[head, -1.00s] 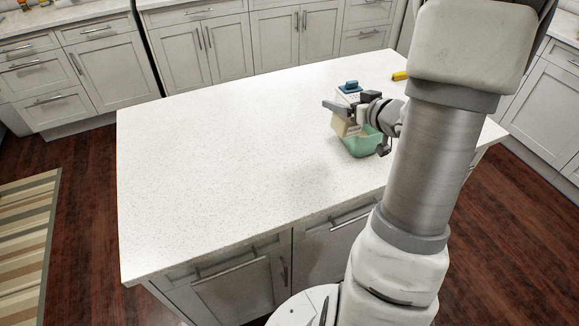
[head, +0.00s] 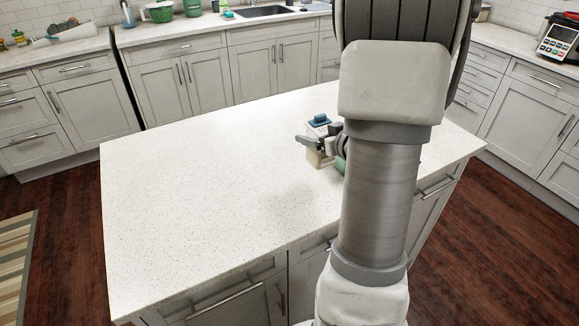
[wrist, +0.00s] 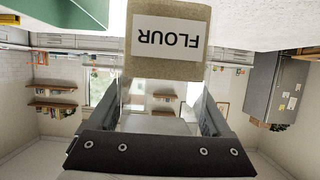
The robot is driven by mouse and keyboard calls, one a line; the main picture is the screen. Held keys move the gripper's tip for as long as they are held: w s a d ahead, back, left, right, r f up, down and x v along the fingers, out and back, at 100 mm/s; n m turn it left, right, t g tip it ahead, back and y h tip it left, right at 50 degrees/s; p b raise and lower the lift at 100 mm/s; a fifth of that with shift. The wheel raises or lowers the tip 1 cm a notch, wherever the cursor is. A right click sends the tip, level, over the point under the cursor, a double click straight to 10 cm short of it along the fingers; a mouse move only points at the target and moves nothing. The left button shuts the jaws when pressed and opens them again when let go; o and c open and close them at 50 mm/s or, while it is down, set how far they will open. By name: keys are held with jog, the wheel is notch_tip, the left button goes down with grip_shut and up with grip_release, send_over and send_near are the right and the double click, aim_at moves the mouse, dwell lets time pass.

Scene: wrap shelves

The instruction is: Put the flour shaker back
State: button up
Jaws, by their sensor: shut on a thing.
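The flour shaker (wrist: 165,42) is a beige box with a white FLOUR label, upside down in the wrist view. In the head view its beige body (head: 318,159) shows below my gripper (head: 310,143), over the island's white counter. My gripper is shut on it; its fingers (wrist: 164,103) lie at either side of a clear part of it in the wrist view. I cannot tell whether its base touches the counter. A green container (head: 340,165) beside it is mostly hidden by my arm.
A blue-topped thing (head: 320,121) with a pale patterned body shows just behind my gripper. The left of the island counter (head: 200,200) is clear. A sink (head: 265,11) and a green basket (head: 160,12) are on the back counter; an appliance (head: 560,38) stands at right.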

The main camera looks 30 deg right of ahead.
jog(key=shift+w+a+f+b, duration=0.25)
jog(key=shift+w+a+f, duration=0.5)
jog(key=shift+f, duration=0.55)
jog(key=shift+w+a+f+b, duration=0.25)
jog(key=shift+w+a+f, duration=0.35)
jog(key=shift+a+f, duration=0.55)
jog(key=shift+w+a+f+b, duration=0.25)
jog(key=shift+w+a+f, duration=0.4)
jog(key=shift+f, duration=0.8)
jog(key=shift+f, duration=0.1)
jog(key=shift+f, duration=0.15)
jog(key=o, duration=1.5)
